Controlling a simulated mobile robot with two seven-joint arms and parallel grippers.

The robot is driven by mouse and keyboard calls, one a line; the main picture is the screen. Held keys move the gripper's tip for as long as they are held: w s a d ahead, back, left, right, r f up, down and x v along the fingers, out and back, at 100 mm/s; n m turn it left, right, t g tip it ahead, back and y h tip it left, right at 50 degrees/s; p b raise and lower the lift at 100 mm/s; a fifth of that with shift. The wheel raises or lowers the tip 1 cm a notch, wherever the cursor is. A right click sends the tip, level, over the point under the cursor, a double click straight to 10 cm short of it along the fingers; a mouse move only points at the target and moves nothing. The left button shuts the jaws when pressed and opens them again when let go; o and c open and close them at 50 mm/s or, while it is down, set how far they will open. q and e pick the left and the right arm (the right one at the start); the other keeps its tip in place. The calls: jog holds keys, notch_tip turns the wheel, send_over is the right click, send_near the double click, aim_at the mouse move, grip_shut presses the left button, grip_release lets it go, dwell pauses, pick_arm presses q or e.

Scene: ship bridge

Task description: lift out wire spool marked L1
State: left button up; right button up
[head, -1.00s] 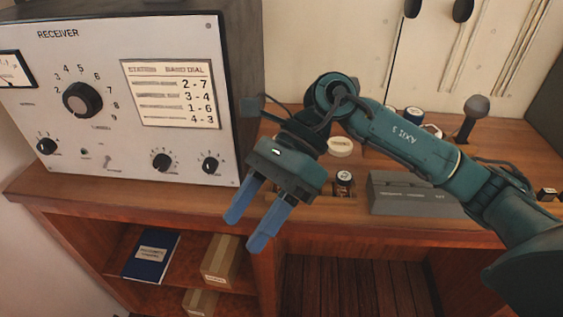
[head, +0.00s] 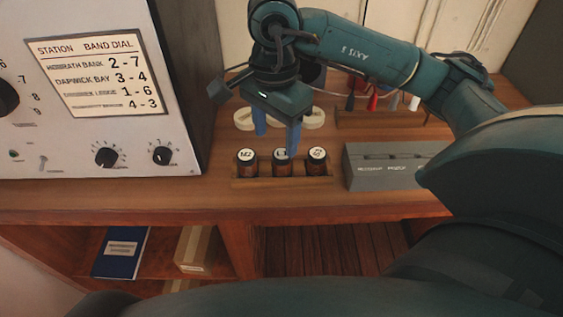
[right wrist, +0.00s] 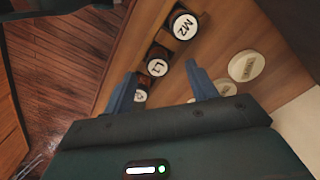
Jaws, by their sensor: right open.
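Three dark spools with white round labels stand in a row in a wooden holder (head: 282,184) on the desk. My right gripper (head: 277,138) is open and empty, pointing down above and just behind L1. In the right wrist view its fingers lie on either side of L1, seemingly above it. My left gripper is out of view.
Pale round discs (head: 312,118) lie behind the spools. A grey box (head: 390,172) stands to the right, with a rack of coloured-handled items (head: 374,101) behind it. The receiver (head: 105,130) stands left. An open shelf holds a blue book (head: 122,250).

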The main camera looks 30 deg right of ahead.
aim_at(282, 153)
jog(key=f, duration=0.2)
jog(key=d+f+p, duration=0.1)
jog(key=f, duration=0.1)
jog(key=shift+s+d+f, duration=0.1)
jog(key=shift+s+f, duration=0.1)
jog(key=shift+f, duration=0.65)
jog(key=c, duration=1.1)
